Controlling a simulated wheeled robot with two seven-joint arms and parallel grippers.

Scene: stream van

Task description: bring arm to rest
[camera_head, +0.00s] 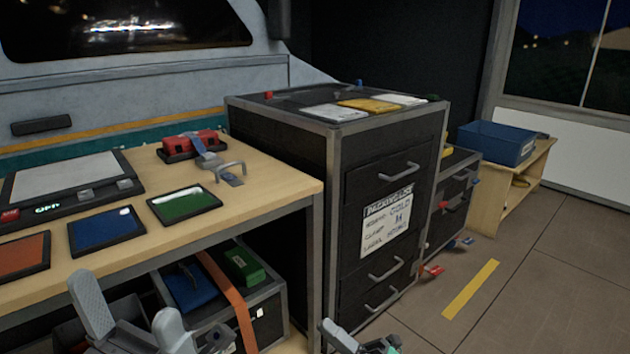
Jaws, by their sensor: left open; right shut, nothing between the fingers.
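My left gripper (128,318) is at the bottom left, in front of the wooden table (275,194) and below its top. Its two grey fingers stand apart with nothing between them. My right gripper (358,341) shows only in part at the bottom edge, in front of the black drawer cabinet (336,170). It is shut and empty, and most of it is cut off by the frame. Neither gripper is seen touching anything.
On the table lie orange (22,254), blue (105,231) and green (184,204) pads, a control panel (70,177) and a red item (191,143). A strapped box (268,309) stands below. A blue bin (495,142) sits at the right.

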